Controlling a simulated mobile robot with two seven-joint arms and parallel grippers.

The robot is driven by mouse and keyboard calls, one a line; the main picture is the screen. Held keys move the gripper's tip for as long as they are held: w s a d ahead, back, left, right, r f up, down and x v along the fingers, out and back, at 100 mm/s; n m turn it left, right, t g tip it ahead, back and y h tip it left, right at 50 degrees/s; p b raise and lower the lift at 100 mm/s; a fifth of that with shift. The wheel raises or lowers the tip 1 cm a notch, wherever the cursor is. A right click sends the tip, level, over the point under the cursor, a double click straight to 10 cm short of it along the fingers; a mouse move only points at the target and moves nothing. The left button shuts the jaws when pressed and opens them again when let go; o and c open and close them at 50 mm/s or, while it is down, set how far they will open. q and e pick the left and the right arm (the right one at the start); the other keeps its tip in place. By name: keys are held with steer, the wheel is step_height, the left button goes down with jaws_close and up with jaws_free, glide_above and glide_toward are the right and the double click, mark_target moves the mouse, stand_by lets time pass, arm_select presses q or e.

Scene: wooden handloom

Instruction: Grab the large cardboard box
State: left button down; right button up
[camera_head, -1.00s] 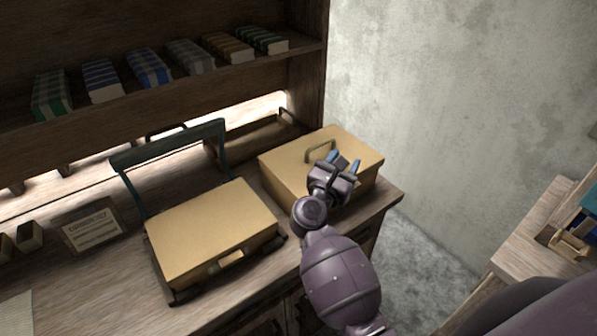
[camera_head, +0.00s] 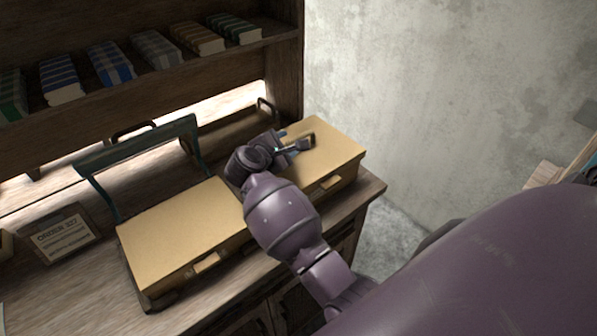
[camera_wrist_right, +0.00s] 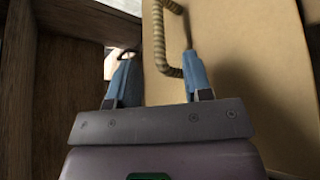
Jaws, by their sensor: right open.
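Two tan cardboard boxes stand on the wooden counter in the head view. The right box (camera_head: 335,150) has a handle on its lid, partly hidden by my right gripper (camera_head: 295,143). The left box (camera_head: 180,225) sits in a dark frame with a raised bar; I cannot tell which box is meant. My right gripper is open and empty over the right box's lid. In the wrist view, the open fingers (camera_wrist_right: 160,82) straddle the box's left edge. The rope-like handle (camera_wrist_right: 159,38) lies between them, nearer the right finger. My left gripper is out of view.
The wooden counter (camera_head: 215,300) ends at the right, beside a concrete wall (camera_head: 450,90). A shelf (camera_head: 150,85) with several folded cloths or books runs above. A small sign (camera_head: 62,236) stands left of the boxes. Another wooden surface (camera_head: 543,173) shows at the right.

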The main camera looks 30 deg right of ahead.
mark_target(297, 138)
steer(key=shift+r+p+x, duration=0.1)
steer(key=shift+p+x, duration=0.25)
steer(key=shift+x, duration=0.9)
steer(key=shift+r+p+x, duration=0.15)
steer(key=shift+p+x, duration=0.2)
steer(key=shift+x, duration=0.95)
steer(key=shift+d+f, duration=0.2)
steer(key=shift+d, duration=0.25)
steer(key=shift+c, duration=0.4)
jaws_close()
